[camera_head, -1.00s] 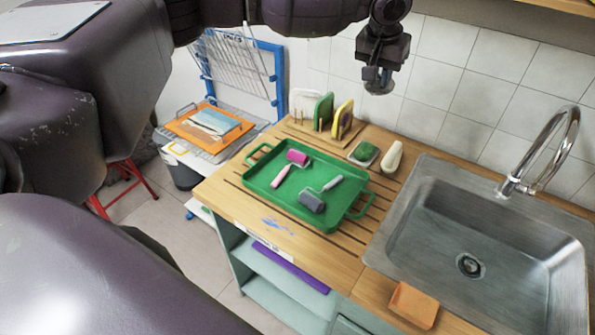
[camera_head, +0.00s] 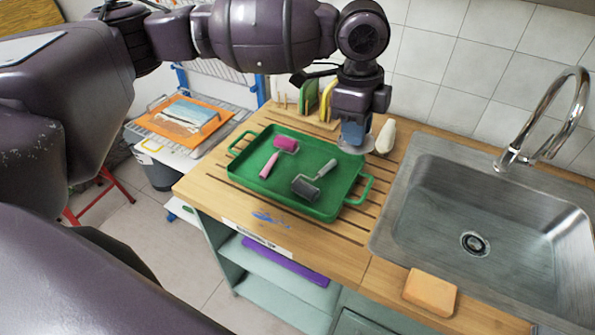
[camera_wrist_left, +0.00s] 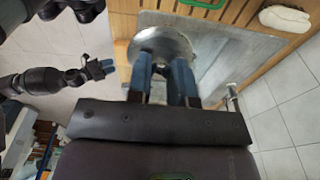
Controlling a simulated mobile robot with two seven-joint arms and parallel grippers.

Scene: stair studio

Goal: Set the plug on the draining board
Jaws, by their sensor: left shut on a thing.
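My left gripper (camera_head: 353,133) is shut on the plug (camera_head: 356,147), a round pale grey disc. It holds the disc above the back right of the draining board (camera_head: 368,222), the grooved wooden counter left of the sink. The plug also shows in the left wrist view (camera_wrist_left: 150,40), between the blue fingertips and over the metal sink (camera_wrist_left: 215,45). In that view my right gripper (camera_wrist_left: 104,68) is small at the left, away from the counter; its opening is unclear. My left gripper hides part of the board's back.
A green tray (camera_head: 236,166) with two rollers covers much of the board. A white bottle-like thing (camera_head: 386,136) stands close right of the plug. A sponge (camera_head: 430,291) lies at the sink's (camera_head: 395,205) front left. A rack (camera_head: 278,103) stands behind. Bare grooved wood lies right of the tray.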

